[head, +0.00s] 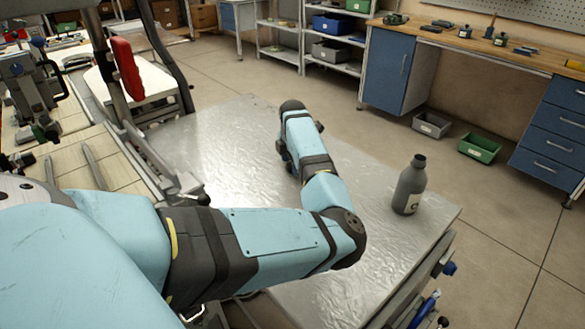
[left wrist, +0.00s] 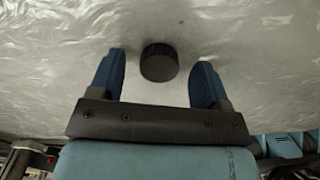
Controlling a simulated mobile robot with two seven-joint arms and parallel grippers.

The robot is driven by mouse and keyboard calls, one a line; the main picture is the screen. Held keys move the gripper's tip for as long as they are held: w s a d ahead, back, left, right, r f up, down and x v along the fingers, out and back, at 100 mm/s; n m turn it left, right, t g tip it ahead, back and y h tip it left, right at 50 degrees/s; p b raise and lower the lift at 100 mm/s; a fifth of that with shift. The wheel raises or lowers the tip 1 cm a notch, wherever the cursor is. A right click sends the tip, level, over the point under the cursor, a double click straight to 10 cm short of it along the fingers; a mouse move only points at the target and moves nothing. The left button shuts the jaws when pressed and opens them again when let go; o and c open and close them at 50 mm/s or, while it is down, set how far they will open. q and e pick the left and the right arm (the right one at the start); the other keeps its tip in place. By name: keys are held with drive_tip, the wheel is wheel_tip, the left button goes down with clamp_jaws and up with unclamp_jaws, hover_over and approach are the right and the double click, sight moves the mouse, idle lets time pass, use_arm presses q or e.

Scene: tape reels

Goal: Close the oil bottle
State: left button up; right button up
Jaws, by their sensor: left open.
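The oil bottle (head: 409,188) is grey with a pale label and a narrow dark neck. It stands upright on the metal table near its right corner, apart from my left arm. A round black cap (left wrist: 158,68) lies on the table surface in the left wrist view. My left gripper (left wrist: 158,57) is open, with one blue finger on each side of the cap and a gap to each. In the head view my own arm hides the fingers and the cap. My right gripper is not in view.
The shiny metal table (head: 228,130) is otherwise mostly bare. A workbench with blue drawers (head: 550,130) stands behind, with a grey bin (head: 431,125) and a green bin (head: 480,148) on the floor. Machinery (head: 35,85) stands at the left.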

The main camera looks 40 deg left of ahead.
use_arm(q)
drive_tip(key=shift+f, duration=0.25)
drive_tip(key=c, duration=1)
wheel_tip(320, 180, up, 20)
drive_tip(key=p, duration=0.2)
